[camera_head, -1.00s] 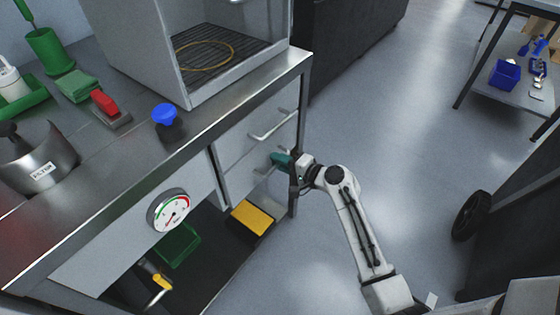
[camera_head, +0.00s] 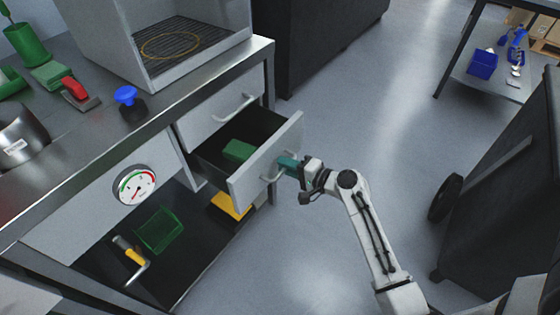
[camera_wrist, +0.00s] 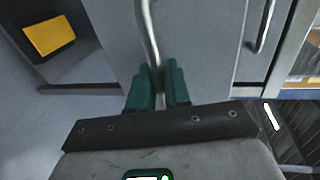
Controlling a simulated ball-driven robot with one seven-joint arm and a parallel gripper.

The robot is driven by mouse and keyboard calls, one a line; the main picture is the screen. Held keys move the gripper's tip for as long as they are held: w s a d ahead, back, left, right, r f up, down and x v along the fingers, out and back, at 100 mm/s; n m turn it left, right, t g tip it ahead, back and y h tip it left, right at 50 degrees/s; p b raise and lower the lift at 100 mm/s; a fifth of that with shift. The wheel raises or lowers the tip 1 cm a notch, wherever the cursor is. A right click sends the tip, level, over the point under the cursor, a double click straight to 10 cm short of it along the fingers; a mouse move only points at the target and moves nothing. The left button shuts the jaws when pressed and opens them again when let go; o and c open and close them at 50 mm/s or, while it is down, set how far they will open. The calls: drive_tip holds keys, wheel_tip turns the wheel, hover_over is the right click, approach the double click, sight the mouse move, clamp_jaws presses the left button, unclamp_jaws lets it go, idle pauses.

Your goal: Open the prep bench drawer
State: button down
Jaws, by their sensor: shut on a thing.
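The prep bench (camera_head: 120,110) has two stacked drawers under its top at the right end. The lower drawer (camera_head: 262,162) is pulled out, and its dark inside shows a green item (camera_head: 237,150). The upper drawer (camera_head: 222,112) is closed. My gripper (camera_head: 289,168) has teal fingers and is at the lower drawer's handle (camera_head: 272,174). In the wrist view my gripper (camera_wrist: 158,88) is shut on the bar handle (camera_wrist: 149,35), which passes between the fingertips.
A yellow box (camera_head: 231,206), a green basket (camera_head: 159,231) and a yellow-handled tool (camera_head: 130,252) are on the lower shelf. A dark wheeled unit (camera_head: 500,190) stands at right. The floor (camera_head: 340,110) behind my arm is clear.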

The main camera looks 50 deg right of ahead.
drive_tip(key=f+v, duration=0.2)
drive_tip(key=v, duration=1)
drive_tip(key=shift+s+f, duration=0.3)
drive_tip(key=shift+s, duration=0.05)
drive_tip(key=c, duration=1.3)
unclamp_jaws()
drive_tip(key=v, duration=1)
drive_tip(key=shift+s, duration=0.35)
drive_tip(key=shift+a, duration=0.1)
